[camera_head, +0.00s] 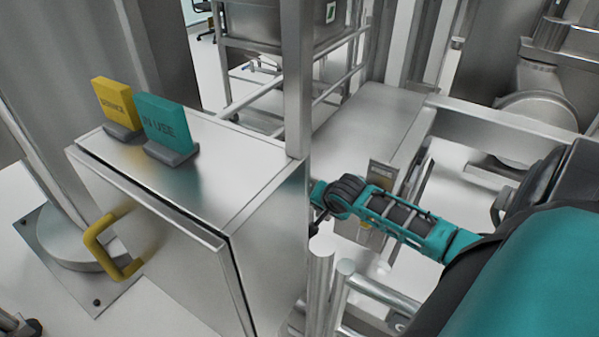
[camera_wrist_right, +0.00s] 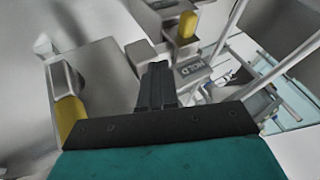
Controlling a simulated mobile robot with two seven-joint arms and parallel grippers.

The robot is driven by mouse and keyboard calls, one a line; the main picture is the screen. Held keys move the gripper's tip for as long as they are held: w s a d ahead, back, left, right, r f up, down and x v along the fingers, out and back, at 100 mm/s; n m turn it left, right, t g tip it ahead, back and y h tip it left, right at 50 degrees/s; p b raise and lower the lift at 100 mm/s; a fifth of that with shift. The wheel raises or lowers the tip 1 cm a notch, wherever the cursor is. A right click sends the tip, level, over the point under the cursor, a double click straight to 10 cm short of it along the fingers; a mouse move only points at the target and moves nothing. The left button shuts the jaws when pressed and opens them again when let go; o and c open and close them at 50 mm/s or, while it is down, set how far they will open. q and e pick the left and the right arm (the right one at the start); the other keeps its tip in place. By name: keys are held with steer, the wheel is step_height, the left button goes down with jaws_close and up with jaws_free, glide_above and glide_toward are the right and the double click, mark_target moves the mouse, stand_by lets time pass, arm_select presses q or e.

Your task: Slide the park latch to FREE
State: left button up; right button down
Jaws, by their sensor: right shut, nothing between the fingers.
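The wrist view shows a grey latch housing with a yellow knob (camera_wrist_right: 187,26) at the top and a plate lettered HOLD (camera_wrist_right: 196,71) below it. I see no FREE lettering. My right gripper (camera_wrist_right: 155,68) is shut with nothing between its fingers, and its tips are just left of the HOLD plate, apart from the yellow knob. In the head view my right arm reaches in from the right, and its wrist is beside the steel cabinet (camera_head: 222,170); the fingertips are mostly hidden there. My left gripper is not in view.
The cabinet carries a yellow SERVICE tag (camera_head: 117,103), a teal IN USE tag (camera_head: 166,128) and a yellow handle (camera_head: 97,243). A steel post (camera_head: 297,80) rises at its back corner. Steel rails (camera_head: 345,285) stand below my arm. Another yellow part (camera_wrist_right: 69,117) shows left in the wrist view.

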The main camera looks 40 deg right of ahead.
steer(key=w+d+f+b, duration=0.1)
steer(key=w+f+b, duration=0.5)
steer(key=w+f, duration=0.2)
steer(key=shift+w+b, duration=0.4)
steer(key=shift+w, duration=0.35)
steer(key=shift+d, duration=0.15)
